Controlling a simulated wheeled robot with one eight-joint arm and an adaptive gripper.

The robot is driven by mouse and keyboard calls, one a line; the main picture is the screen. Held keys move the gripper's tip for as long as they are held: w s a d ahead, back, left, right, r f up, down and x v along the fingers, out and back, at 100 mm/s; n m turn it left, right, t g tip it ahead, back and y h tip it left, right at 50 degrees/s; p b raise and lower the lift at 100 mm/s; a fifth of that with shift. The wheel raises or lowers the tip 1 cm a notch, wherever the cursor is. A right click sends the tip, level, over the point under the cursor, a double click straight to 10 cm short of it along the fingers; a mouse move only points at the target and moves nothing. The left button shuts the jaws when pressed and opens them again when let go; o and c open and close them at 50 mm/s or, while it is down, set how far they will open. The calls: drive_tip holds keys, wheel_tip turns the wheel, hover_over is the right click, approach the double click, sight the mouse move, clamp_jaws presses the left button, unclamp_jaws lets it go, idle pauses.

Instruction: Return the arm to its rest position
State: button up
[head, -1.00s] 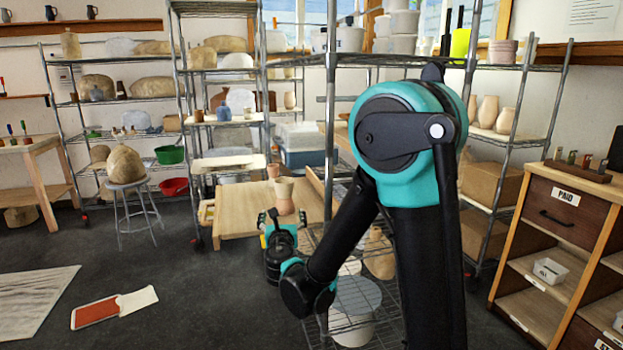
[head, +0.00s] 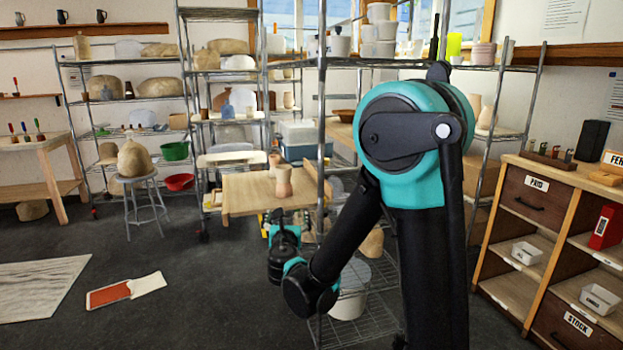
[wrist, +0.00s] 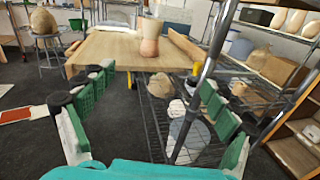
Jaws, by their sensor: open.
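My arm stands in the right half of the head view, reaching forward and down. My gripper (head: 284,218) is at its end, in front of a wooden cart top. In the wrist view my gripper (wrist: 152,108) shows its green-padded fingers spread wide with nothing between them. A clay vase (head: 284,181), pale above and reddish below, stands on the wooden top (head: 245,190) beyond the gripper. It also shows in the wrist view (wrist: 150,46), apart from the fingers.
A metal wire rack with an upright post (wrist: 207,65) stands close to the gripper's right side. A wooden cabinet (head: 560,230) is at the right. A grey stool (head: 146,205) and a red and white board (head: 125,290) are on the left floor, where much is clear.

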drive_tip(key=s+d+f+m+g+h, duration=0.2)
drive_tip(key=d+f+m, duration=0.1)
drive_tip(key=d+m, duration=0.4)
drive_tip(key=s+d+f+m+g+h, duration=0.25)
drive_tip(key=d+m, duration=0.25)
drive_tip(key=d, duration=0.4)
drive_tip(key=s+d+f+m+g+h, duration=0.1)
drive_tip(key=s+d+f+m+g, duration=0.2)
drive_tip(key=d+m, duration=0.4)
drive_tip(key=s+d+f+m+g+y, duration=0.1)
drive_tip(key=s+f+m+g+y, duration=0.1)
drive_tip(key=s+f+m, duration=0.3)
drive_tip(key=s+d+f+m+g+y, duration=0.2)
drive_tip(key=s+f+m+g, duration=0.2)
drive_tip(key=s+m, duration=0.7)
drive_tip(key=s, duration=0.2)
drive_tip(key=shift+s+d+f+m, duration=0.3)
drive_tip(key=shift+s+f+m, duration=0.05)
drive_tip(key=shift+f+m, duration=0.05)
drive_tip(key=shift+y, duration=0.25)
